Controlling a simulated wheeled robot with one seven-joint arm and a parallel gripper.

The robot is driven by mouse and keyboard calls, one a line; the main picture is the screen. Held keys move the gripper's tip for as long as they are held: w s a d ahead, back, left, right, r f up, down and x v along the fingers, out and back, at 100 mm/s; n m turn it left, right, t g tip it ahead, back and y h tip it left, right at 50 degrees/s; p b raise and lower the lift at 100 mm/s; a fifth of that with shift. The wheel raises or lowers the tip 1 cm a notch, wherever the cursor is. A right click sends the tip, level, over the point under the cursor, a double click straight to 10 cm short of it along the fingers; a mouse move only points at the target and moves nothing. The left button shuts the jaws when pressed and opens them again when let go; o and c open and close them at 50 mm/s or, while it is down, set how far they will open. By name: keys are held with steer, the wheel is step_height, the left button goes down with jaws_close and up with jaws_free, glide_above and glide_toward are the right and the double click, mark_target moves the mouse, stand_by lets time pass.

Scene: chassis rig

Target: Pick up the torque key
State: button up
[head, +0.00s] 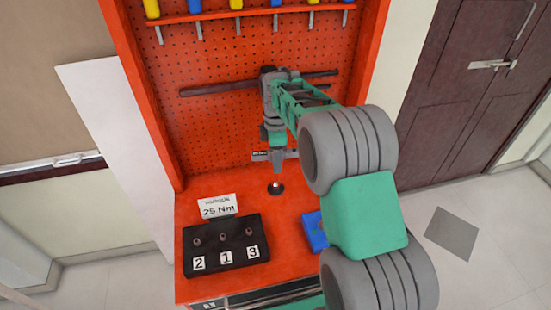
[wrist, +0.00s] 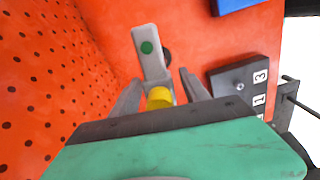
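A grey bar with a green dot (wrist: 148,50) and a yellow piece (wrist: 159,97) beside its near end show in the wrist view. They look like the torque key, but I cannot tell whether they are joined. My gripper (wrist: 160,82) is open, with one finger on each side of the yellow piece and a gap visible on both sides. In the head view my gripper (head: 276,170) points down over a small black round base (head: 276,188) on the orange bench. The base is partly hidden behind the bar in the wrist view (wrist: 167,57).
A black block (head: 226,262) with several bolts labelled 2, 1, 3 stands at the front left of the bench. A 25 Nm sign (head: 218,207) stands behind it. A blue object (head: 314,232) lies to the right, partly behind my arm. An orange pegboard (head: 220,125) rises behind.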

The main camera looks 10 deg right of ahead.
jaws_close()
stand_by(0.3)
stand_by(0.3)
